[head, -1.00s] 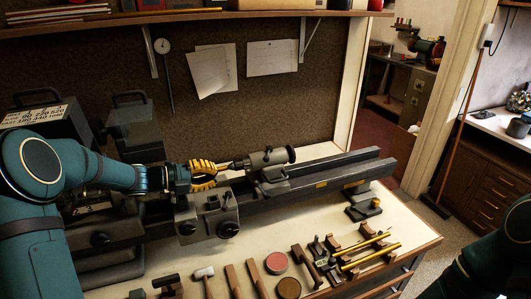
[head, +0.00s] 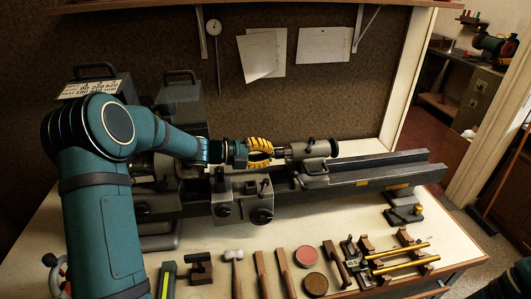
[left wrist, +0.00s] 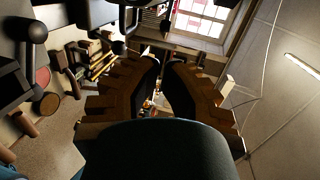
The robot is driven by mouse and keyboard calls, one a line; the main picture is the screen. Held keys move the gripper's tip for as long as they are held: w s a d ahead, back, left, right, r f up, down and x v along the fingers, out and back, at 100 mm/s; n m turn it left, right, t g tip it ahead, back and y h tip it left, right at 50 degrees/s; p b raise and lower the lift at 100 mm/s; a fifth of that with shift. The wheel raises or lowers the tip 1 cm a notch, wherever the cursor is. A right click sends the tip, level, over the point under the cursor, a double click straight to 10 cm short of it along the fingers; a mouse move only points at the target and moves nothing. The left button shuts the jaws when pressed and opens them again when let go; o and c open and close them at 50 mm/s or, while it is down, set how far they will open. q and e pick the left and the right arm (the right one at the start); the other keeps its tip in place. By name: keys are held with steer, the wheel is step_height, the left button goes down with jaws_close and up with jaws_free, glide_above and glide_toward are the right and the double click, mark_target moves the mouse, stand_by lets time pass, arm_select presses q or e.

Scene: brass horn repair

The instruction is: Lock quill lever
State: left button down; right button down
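The grey tailstock (head: 312,152) stands on the lathe bed, with a dark round handwheel (head: 334,147) at its right end. A small dark lever shape (head: 311,141) rises from its top; it is too small to tell whether it is locked. My left gripper (head: 268,151), with ribbed yellow fingers, is just left of the tailstock, at the height of its quill. In the left wrist view, the fingers (left wrist: 162,62) stand apart with a narrow gap and nothing visibly held between them. Whether they touch the tailstock cannot be told. My right gripper is not in view.
The lathe bed (head: 375,172) runs right from the tailstock. The carriage (head: 240,200) sits below my left gripper. Mallets (head: 235,262), round tins (head: 304,256) and brass rods (head: 400,257) lie along the bench front. A board with papers (head: 323,46) stands behind.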

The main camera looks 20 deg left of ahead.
arm_select(q)
steer(key=p+x, duration=0.1)
steer(key=x, duration=0.9)
steer(key=shift+w+d, duration=0.1)
steer(key=shift+d, duration=0.1)
steer(key=shift+f, duration=0.1)
steer(key=shift+d, duration=0.1)
